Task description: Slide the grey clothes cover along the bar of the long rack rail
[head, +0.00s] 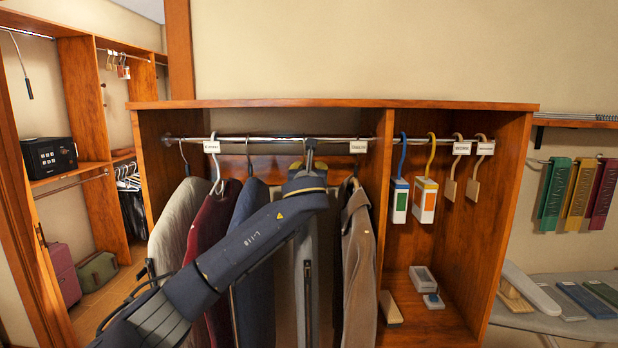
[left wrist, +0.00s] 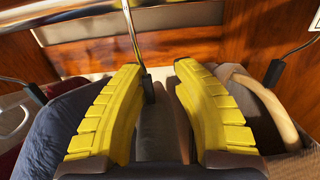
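The grey clothes cover (head: 285,268) hangs from the rail (head: 270,140) of the long rack, partly hidden behind my left arm. A dark zip runs down its front. My left gripper (head: 309,160) is just under the rail at the cover's top, seen mostly from behind. In the left wrist view its yellow fingers (left wrist: 158,72) stand apart, with the thin metal hook (left wrist: 136,40) between them. They do not appear to press on it. The grey cover (left wrist: 158,135) shows below, between the fingers. My right gripper is in neither view.
Left of the cover hang a navy garment (head: 248,210), a maroon one (head: 208,230) and a light grey one (head: 175,225). A brown coat (head: 358,265) hangs to the right, before the wooden divider (head: 382,170). White tags (head: 211,147) (head: 357,147) sit along the rail.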

